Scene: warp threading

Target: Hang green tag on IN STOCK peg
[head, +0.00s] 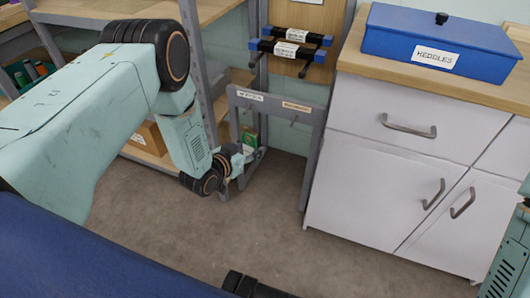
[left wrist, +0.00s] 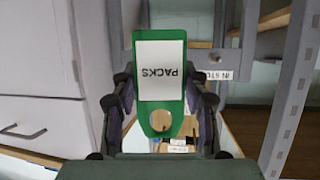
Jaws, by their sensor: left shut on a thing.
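The green tag (left wrist: 136,70) has a white label reading PACKS, upside down in the left wrist view, and a round hole at its lower end there. My left gripper (left wrist: 160,105) is shut on the tag. In the head view the left gripper (head: 244,152) is low in front of the grey peg frame, with a little of the green tag (head: 250,138) showing. The IN STOCK label (head: 250,96) is on the frame's left half, with a peg just below it. The tag appears apart from the peg.
The frame's right half has an orange label (head: 296,106) and another peg (head: 293,122). A white cabinet (head: 375,170) stands close on the right, with a blue HEDDLES box (head: 440,45) on top. Shelving (head: 200,70) stands left. The floor (head: 245,240) in front is clear.

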